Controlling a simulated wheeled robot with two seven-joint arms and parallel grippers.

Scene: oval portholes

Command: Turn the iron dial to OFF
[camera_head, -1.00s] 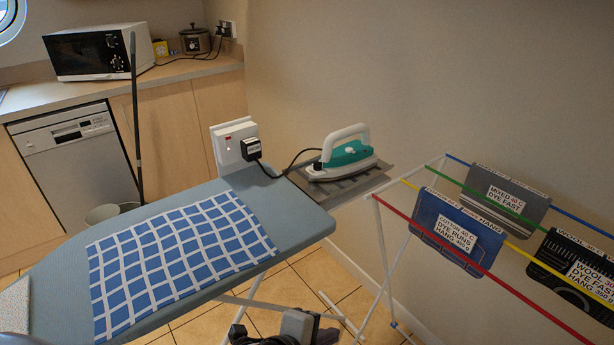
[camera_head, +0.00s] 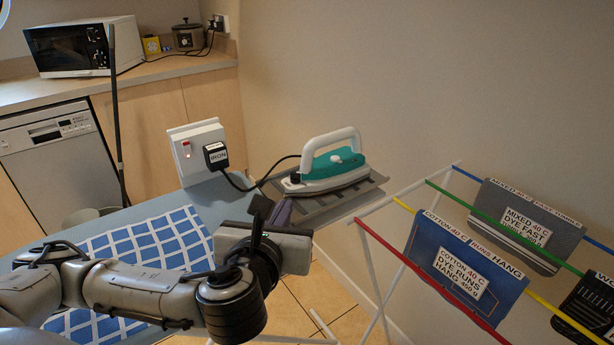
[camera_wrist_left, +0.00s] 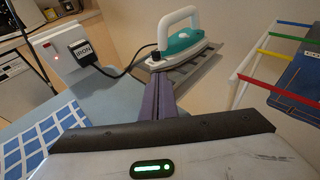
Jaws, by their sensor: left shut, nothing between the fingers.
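The iron (camera_head: 335,170), teal and white with a white handle, stands on a grey metal rest (camera_head: 345,197) at the end of the ironing board; it also shows in the left wrist view (camera_wrist_left: 188,48). A small pale knob (camera_head: 337,159) sits on its teal top under the handle; I cannot tell for sure that this is the dial, and no setting is readable. My left gripper (camera_head: 284,208) is shut and empty, in front of the iron's heel. Its purple fingers (camera_wrist_left: 158,98) point toward the iron, apparently apart from it. My right gripper is out of view.
A blue checked cloth (camera_head: 150,240) lies on the board.

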